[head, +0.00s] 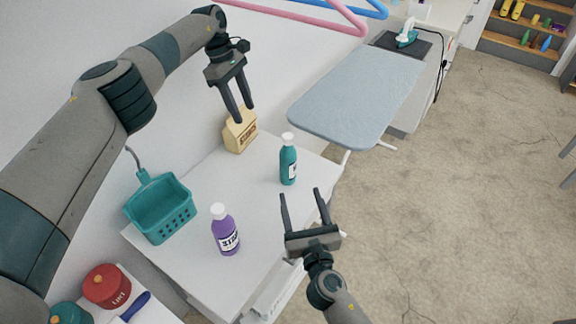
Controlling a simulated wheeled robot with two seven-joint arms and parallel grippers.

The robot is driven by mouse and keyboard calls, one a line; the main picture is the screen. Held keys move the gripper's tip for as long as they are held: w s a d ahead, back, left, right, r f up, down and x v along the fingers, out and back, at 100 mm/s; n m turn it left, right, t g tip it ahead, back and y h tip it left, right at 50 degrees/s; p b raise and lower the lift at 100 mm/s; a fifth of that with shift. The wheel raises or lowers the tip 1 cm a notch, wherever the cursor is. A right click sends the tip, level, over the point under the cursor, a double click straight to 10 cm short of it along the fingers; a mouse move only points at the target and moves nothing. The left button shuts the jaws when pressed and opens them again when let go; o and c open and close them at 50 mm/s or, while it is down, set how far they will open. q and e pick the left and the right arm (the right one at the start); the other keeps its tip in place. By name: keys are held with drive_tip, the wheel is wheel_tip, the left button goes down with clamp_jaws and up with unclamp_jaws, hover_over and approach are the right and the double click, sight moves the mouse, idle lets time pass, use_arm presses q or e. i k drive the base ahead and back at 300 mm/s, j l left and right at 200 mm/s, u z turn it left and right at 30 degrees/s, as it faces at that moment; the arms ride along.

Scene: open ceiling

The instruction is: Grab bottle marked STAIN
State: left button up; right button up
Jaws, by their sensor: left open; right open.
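A teal bottle (288,163) with a white cap stands upright on the white table (262,213), near its far right edge. Its label faces right and is too small to read. A purple bottle (226,232) with a white cap stands nearer; its label lettering is only partly readable and I cannot make out STAIN. My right gripper (301,193) is open and empty, its fingers pointing toward the teal bottle, just short of it in the picture. My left gripper (244,114) is open and empty, pointing down in front of the beige carton (241,133).
A teal basket (161,208) stands at the table's left. An ironing board (360,95) lies beyond the table. Open floor (465,190) is at right.

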sight(224, 232)
drive_tip(key=k+l, duration=0.15)
drive_tip(key=k, duration=0.35)
drive_tip(key=k+l, duration=0.15)
drive_tip(key=k, duration=0.35)
drive_tip(key=k+l, duration=0.15)
drive_tip(key=k, duration=0.3)
